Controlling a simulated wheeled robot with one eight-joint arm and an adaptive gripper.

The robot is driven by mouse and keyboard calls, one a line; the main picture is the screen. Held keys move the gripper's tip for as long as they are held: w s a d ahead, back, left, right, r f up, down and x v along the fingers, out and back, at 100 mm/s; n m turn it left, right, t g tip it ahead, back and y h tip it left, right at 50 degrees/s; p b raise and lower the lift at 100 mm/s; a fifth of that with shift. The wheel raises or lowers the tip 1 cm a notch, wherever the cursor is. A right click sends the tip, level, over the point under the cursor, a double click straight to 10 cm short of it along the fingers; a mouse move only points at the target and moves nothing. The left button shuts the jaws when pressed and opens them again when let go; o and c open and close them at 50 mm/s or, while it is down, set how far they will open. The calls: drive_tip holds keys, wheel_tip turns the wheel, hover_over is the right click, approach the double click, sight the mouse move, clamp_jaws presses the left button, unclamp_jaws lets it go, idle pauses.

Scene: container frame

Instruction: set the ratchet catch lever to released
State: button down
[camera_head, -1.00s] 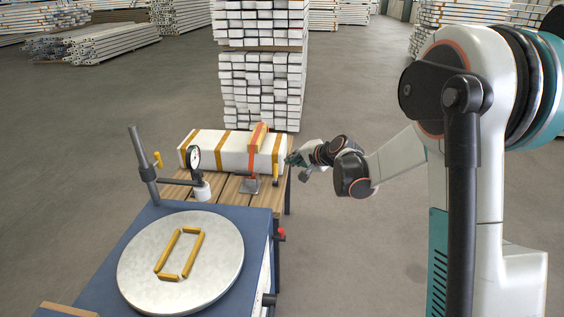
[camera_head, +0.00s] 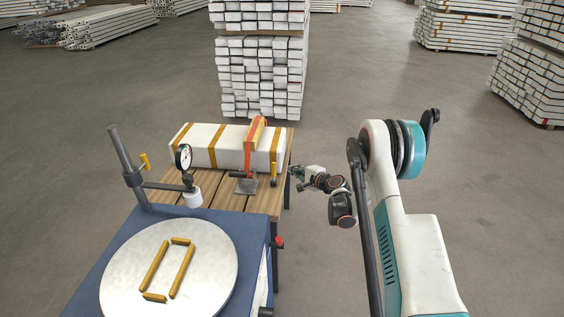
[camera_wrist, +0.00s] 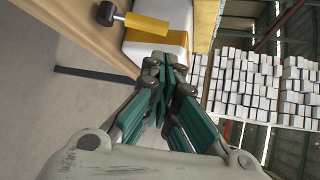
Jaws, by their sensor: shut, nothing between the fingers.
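A white box (camera_head: 231,147) with yellow bands lies on the slatted wooden table. An orange strap (camera_head: 254,142) crosses it and runs down to a small metal ratchet bracket (camera_head: 246,185) at its front. A short yellow lever (camera_head: 273,172) with a dark knob stands by the box's right front end; I cannot tell for certain that it is the catch lever. It also shows in the wrist view (camera_wrist: 146,23), upper left. My gripper (camera_head: 293,171) is just right of the table edge, apart from the lever. Its green fingers (camera_wrist: 165,64) are shut and empty.
A blue bench with a round metal plate (camera_head: 210,270) holding yellow bars stands in front. A dial gauge (camera_head: 184,157) on a dark post stands left of the bracket. Stacked white beams (camera_head: 262,75) are behind. Floor to the right is open.

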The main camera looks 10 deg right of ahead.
sight(275, 168)
drive_tip(key=shift+w+d+f, duration=0.1)
drive_tip(key=shift+w+f, duration=0.15)
drive_tip(key=shift+f, duration=0.2)
drive_tip(key=b+x, duration=0.3)
drive_tip(key=x, duration=0.7)
drive_tip(key=shift+r, duration=0.1)
drive_tip(key=shift+s+r, duration=0.2)
drive_tip(key=shift+s, duration=0.15)
drive_tip(key=shift+s+a+r, duration=0.1)
drive_tip(key=shift+s+a, duration=0.2)
drive_tip(key=shift+s, duration=0.55)
drive_tip(key=shift+s+a+r, duration=0.1)
drive_tip(key=shift+s+a, duration=0.25)
drive_tip(key=shift+s, duration=0.5)
drive_tip(key=shift+s+a+r, duration=0.15)
drive_tip(key=shift+s+a, duration=0.15)
drive_tip(key=shift+s, duration=0.5)
drive_tip(key=shift+s+a+f, duration=0.1)
drive_tip(key=shift+s+f, duration=0.05)
drive_tip(key=shift+s, duration=0.2)
drive_tip(key=shift+s+a+f, duration=0.1)
drive_tip(key=shift+s+a, duration=0.1)
